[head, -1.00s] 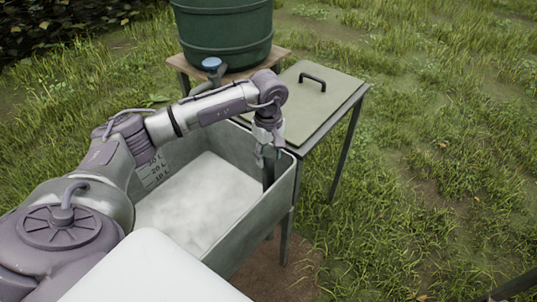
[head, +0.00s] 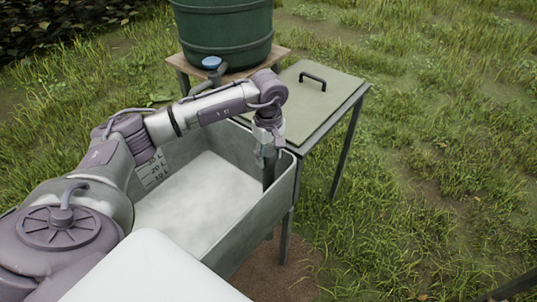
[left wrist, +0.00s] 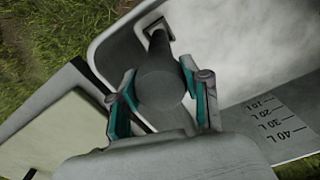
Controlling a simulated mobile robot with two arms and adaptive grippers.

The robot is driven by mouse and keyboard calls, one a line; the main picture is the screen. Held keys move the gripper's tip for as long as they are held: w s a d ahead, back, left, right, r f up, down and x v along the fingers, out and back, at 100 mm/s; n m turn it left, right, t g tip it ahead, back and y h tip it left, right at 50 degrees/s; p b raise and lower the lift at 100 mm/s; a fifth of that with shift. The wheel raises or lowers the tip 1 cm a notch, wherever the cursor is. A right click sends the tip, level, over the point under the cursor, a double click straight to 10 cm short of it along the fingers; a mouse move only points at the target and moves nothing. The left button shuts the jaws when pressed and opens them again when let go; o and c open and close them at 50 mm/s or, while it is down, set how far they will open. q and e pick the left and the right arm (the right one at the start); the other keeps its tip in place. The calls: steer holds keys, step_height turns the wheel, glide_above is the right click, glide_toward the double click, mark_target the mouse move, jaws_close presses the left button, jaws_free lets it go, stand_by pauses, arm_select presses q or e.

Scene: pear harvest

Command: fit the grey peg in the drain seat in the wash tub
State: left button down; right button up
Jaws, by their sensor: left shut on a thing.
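The wash tub (head: 236,236) is a grey box with pale, cloudy contents and litre marks on its inner wall. My left gripper (head: 267,158) points down inside the tub's far right corner. It is shut on the dark grey peg (head: 268,174), which stands roughly upright. In the left wrist view the peg (left wrist: 158,50) runs from between the teal-edged fingers (left wrist: 160,92) down to the drain seat (left wrist: 150,24), a square outline in the tub's corner. The peg's lower end overlaps the seat, and I cannot tell how deep it sits. My right gripper is not in view.
A side table with a pale lid and black handle (head: 312,78) adjoins the tub's far right side. A green barrel (head: 222,35) with a blue-topped tap stands on a wooden stand behind. The tub walls are close around the gripper. Grass lies to the right.

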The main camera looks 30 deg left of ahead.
arm_select(q)
steer(key=shift+f, duration=0.15)
steer(key=shift+f+b, duration=0.75)
steer(key=shift+f, duration=0.1)
steer(key=shift+f+b, duration=0.45)
steer(key=shift+f, duration=0.05)
steer(key=shift+a+f+b, duration=0.1)
steer(key=shift+f+b, duration=0.2)
steer(key=shift+f, duration=0.15)
stand_by(0.4)
